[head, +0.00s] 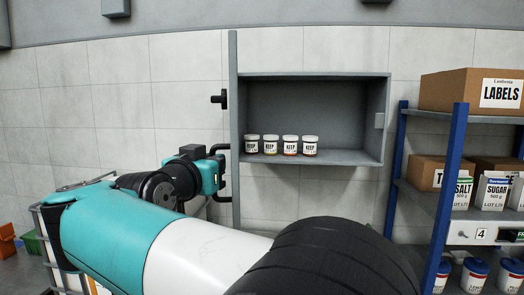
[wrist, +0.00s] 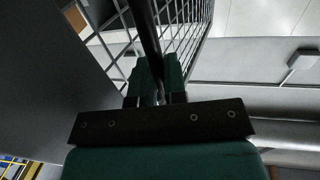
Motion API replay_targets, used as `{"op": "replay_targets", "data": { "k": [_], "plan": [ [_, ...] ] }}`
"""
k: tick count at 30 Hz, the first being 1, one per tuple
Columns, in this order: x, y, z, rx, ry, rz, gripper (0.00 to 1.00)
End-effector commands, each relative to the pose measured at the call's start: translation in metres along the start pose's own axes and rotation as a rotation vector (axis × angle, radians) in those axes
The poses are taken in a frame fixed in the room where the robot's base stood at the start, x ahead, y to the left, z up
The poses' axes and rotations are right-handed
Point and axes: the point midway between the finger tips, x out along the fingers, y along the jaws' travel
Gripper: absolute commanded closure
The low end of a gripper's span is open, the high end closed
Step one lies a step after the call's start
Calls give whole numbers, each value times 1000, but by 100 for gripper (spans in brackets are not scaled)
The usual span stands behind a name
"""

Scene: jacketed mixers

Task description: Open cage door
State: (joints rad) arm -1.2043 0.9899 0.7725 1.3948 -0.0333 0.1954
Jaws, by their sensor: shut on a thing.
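The cage door (head: 234,60) shows edge-on in the head view as a tall grey panel at the left side of a grey cabinet (head: 310,75). It stands swung out, and the cabinet front is uncovered. A black bar handle (head: 228,185) is on the door's left side. My gripper (head: 221,165) is shut on this handle. In the wrist view, the green fingers (wrist: 158,75) close around the dark handle bar (wrist: 148,30), and the door's wire mesh (wrist: 188,30) lies behind it. The exact finger contact is hidden in the head view.
Several jars labelled KEEP (head: 290,145) stand on the cabinet floor. A blue-post shelf rack (head: 447,180) with boxes stands at the right. A black knob (head: 218,98) sticks out left of the door. The tiled wall (head: 130,110) at left is clear.

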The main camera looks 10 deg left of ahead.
Motion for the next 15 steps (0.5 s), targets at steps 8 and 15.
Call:
{"op": "replay_targets", "data": {
  "k": [8, 15],
  "plan": [
    [5, -1, -1, -1, 1, 23, 100],
    [6, -1, -1, -1, 2, 25, 100]
  ]
}}
